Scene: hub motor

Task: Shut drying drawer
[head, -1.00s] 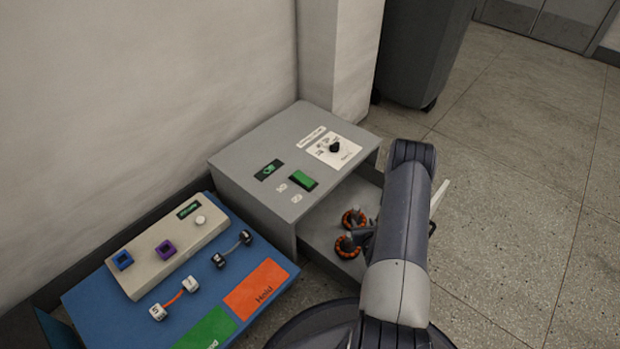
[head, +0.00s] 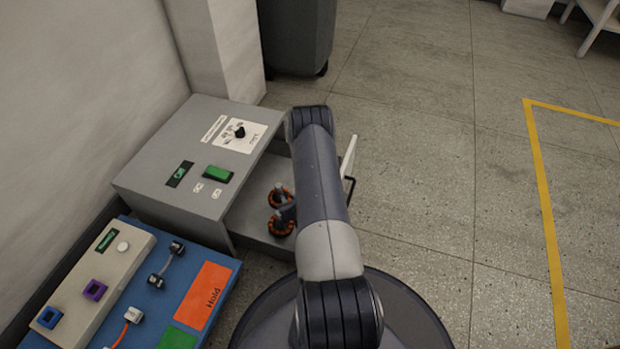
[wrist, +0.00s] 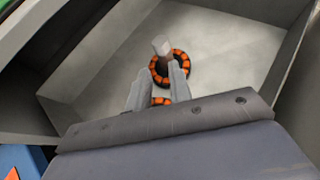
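The drying drawer (head: 252,222) stands pulled out of the grey cabinet (head: 160,185). Its pale front edge (head: 349,158) and dark handle (head: 351,187) show to the right of my arm. Two orange-and-black ring-shaped motors (head: 281,194) lie in the drawer; one shows clearly with its shaft in the wrist view (wrist: 184,63). My gripper (wrist: 160,82) is over the drawer's inside, its two fingers apart. Part of the second orange ring (wrist: 161,101) shows between and below the fingers. I see nothing clamped. My arm hides part of the drawer in the head view.
The cabinet top has a green switch (head: 218,174) and a black knob (head: 240,132). A dark bin (head: 297,35) stands behind.

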